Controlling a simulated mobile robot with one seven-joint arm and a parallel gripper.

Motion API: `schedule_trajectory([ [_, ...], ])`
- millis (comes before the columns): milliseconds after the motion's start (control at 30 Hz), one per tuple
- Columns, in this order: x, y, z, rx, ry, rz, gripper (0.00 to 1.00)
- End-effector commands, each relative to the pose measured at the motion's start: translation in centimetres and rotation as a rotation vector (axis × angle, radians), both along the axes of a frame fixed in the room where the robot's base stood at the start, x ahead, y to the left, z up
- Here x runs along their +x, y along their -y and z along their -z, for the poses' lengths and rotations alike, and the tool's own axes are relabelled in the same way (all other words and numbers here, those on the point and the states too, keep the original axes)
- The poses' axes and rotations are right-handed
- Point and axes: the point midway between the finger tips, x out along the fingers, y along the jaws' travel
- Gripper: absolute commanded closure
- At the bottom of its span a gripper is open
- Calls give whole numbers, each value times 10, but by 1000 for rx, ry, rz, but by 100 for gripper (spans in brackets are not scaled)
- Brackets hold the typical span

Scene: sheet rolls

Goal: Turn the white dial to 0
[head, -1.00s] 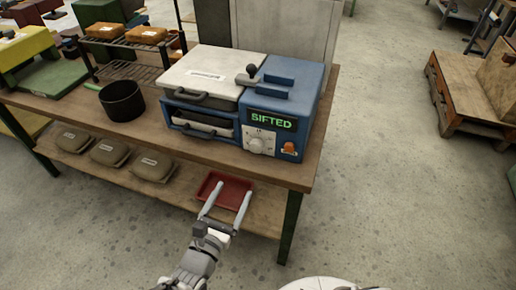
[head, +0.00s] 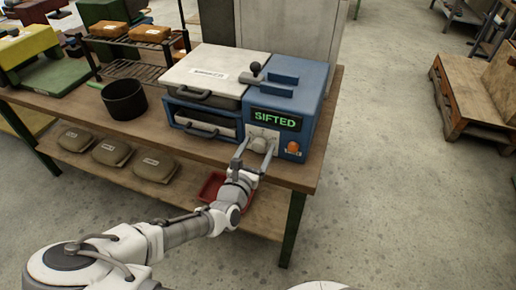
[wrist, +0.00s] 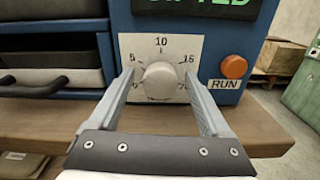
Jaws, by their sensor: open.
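The white dial (wrist: 161,81) sits on a pale scale plate (wrist: 135,48) on the front of a blue machine (head: 291,88). The scale shows 5, 10 and 15; its lower marks are partly hidden. I cannot make out a pointer on the dial. The dial also shows in the head view (head: 258,145). My gripper (wrist: 160,85) is open, with one finger on each side of the dial. A gap shows between the dial and the fingers in the wrist view. My gripper also shows in front of the dial in the head view (head: 254,150).
An orange RUN button (wrist: 233,67) is right of the dial. A green SIFTED display (head: 276,119) is above it. A dark drawer with a handle (head: 200,130) is on the left. A red tray (head: 211,187) lies on the lower shelf.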

Motion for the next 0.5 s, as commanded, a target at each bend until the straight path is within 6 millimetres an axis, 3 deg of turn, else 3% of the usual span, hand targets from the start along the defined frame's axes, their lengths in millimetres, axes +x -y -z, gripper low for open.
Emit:
schedule_trajectory([
  [300, 3, 1, 0, 0, -1, 1, 19],
  [500, 3, 1, 0, 0, 0, 1, 53],
])
